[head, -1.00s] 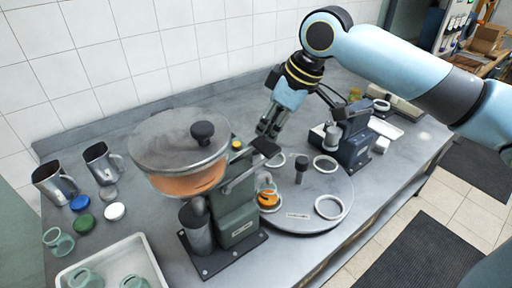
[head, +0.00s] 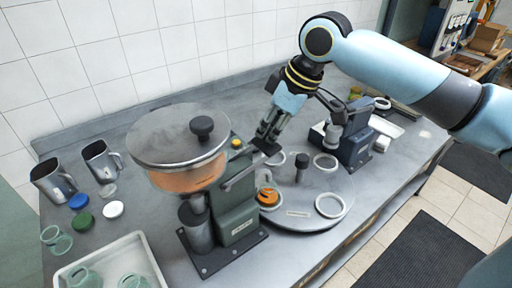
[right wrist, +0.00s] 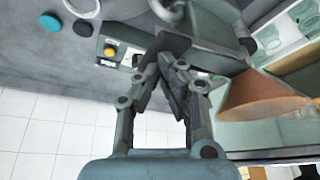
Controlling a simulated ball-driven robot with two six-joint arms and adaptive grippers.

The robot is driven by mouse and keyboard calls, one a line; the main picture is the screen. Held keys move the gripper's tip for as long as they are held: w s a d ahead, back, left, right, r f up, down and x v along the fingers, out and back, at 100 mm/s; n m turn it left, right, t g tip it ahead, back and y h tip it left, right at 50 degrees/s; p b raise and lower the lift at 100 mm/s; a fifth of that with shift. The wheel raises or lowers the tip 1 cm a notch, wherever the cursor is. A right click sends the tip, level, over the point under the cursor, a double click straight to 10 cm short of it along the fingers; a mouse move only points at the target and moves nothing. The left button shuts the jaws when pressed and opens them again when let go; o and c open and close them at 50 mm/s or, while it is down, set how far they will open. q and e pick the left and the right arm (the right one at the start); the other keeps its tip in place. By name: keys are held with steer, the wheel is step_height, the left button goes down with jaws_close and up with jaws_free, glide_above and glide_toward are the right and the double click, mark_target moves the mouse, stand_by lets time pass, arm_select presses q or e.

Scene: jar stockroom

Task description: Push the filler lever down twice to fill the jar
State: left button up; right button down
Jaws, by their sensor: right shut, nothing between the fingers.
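The filler has a grey-lidded hopper (head: 178,135) with orange contents and a green body (head: 236,212). Its lever (head: 240,178) slants up to the right and ends in a black pad (head: 268,147). My right gripper (head: 265,138) is shut and empty, with its fingertips at the pad; I cannot tell if they touch it. In the right wrist view the closed fingertips (right wrist: 168,62) are close to the dark pad (right wrist: 165,44). A jar with orange filling (head: 268,198) stands on the turntable beside the filler body, partly hidden by it. My left gripper is not in view.
The round turntable (head: 312,190) has ring-shaped seats and a central black knob (head: 301,161). A second dark machine (head: 352,138) stands behind it at the right. Metal jugs (head: 103,160), coloured lids (head: 82,221) and a tray of jars (head: 143,246) are at the left.

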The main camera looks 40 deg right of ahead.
mark_target(271, 148)
steer(key=shift+d+f+b, duration=0.2)
steer(key=shift+f+b, duration=1.05)
steer(key=shift+f, duration=1.3)
step_height(271, 148, up, 3)
steer(key=p, duration=0.3)
steer(key=shift+f, duration=0.15)
steer(key=shift+r, duration=2)
steer(key=shift+r, duration=0.1)
steer(key=shift+r, duration=2.4)
